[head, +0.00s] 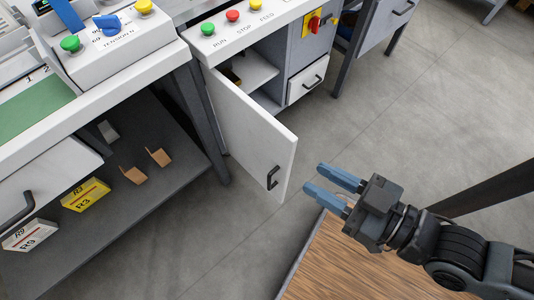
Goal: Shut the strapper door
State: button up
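The strapper door (246,137) is a white panel with a black handle (272,177) near its free edge. It stands swung open from the strapper cabinet (272,42), and the shelf inside shows behind it. My gripper (325,182) has two blue fingers pointing left toward the door's free edge. The fingers are apart with nothing visible between them. In the picture the fingertips are a little to the right of the door edge and handle; they do not appear to touch it.
A wood-topped surface (340,262) lies below my arm. A drawer (308,76) sits right of the cabinet opening. A bench with a lower shelf (150,205) holding boxes stands at left. Grey floor (420,110) is clear on the right.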

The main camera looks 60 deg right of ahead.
aim_at(270, 183)
jog(key=w+d+f+m+h+b, duration=0.1)
jog(key=w+f+h+b, duration=0.15)
jog(key=f+b, duration=0.7)
jog(key=w+d+f+m+h+b, duration=0.1)
jog(key=w+f+m+h+b, duration=0.2)
jog(key=f, duration=1.1)
jog(key=w+d+f+h+b, duration=0.1)
jog(key=w+f+b, duration=0.1)
jog(key=f+b, duration=0.8)
jog(key=shift+f+x, duration=0.35)
jog(key=shift+x, duration=1.05)
jog(key=shift+f+x, duration=0.35)
jog(key=shift+x, duration=1.05)
jog(key=shift+f+x, duration=0.35)
jog(key=shift+x, duration=1.05)
jog(key=shift+c, duration=0.5)
grip_shut()
